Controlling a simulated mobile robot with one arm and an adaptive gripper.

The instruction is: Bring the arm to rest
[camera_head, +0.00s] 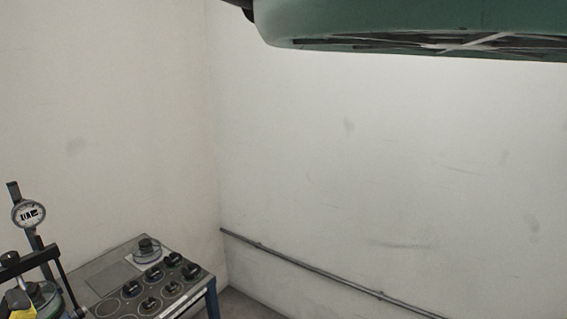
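My gripper is not in this view, and no part of my arm can be made out for certain. At the lower left edge stands a dark upright post carrying a round white dial gauge (29,213). Beside and below the gauge is a black frame (22,266) with bar-like parts, cut off by the picture's left and bottom edges. A yellow piece (20,303) shows low in the corner of it.
A grey bench top (112,276) at lower left holds several round dark pieces (151,304) and a clear round container (147,250). A large green object (400,18) hangs at upper right. A pipe (300,264) runs low along the right wall. The middle is clear.

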